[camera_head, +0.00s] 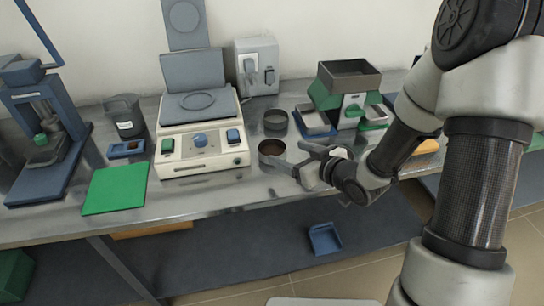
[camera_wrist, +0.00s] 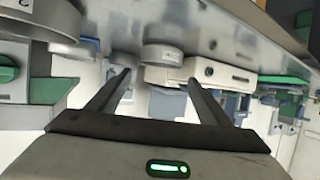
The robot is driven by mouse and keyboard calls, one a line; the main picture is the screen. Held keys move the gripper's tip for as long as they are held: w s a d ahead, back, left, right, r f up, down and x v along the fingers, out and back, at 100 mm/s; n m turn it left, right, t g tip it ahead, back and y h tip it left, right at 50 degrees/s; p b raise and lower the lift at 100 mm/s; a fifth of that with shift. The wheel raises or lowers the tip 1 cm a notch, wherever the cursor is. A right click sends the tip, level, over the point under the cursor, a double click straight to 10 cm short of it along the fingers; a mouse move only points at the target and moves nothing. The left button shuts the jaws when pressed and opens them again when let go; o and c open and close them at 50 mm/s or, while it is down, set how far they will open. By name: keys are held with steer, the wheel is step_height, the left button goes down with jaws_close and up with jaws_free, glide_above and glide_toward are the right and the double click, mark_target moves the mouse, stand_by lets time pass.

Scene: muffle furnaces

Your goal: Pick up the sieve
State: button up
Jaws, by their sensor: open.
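Two round, shallow grey sieve-like pans stand on the metal bench. The nearer one (camera_head: 271,146), brownish inside, is just left of my gripper (camera_head: 283,153) in the head view; the other pan (camera_head: 276,120) is behind it. I cannot tell for sure which is the sieve. My gripper is open and empty, its fingers pointing left toward the nearer pan and partly overlapping its near edge. In the wrist view, my gripper (camera_wrist: 160,75) has a round grey rim (camera_wrist: 163,52) between and beyond its fingertips. Contact is not visible.
A cream device with a blue knob (camera_head: 203,150) stands left of the pans. A green-and-grey machine with a dark hopper (camera_head: 349,76) and metal trays is behind right. A green mat (camera_head: 116,188) lies left. The bench's front edge is close below my gripper.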

mark_target(264, 145)
steer(key=x, duration=0.5)
steer(key=shift+b, duration=0.3)
steer(key=shift+f+b+x, duration=0.2)
steer(key=shift+b+x, duration=0.1)
steer(key=shift+x, duration=1)
steer(key=shift+f+b+x, duration=0.15)
steer(key=shift+b+x, duration=0.1)
steer(key=shift+x, duration=1)
steer(key=shift+s+d, duration=0.1)
steer(key=c, duration=1)
step_height(264, 145, up, 10)
steer(key=p, duration=0.2)
steer(key=shift+p, duration=0.4)
steer(key=shift+c, duration=0.2)
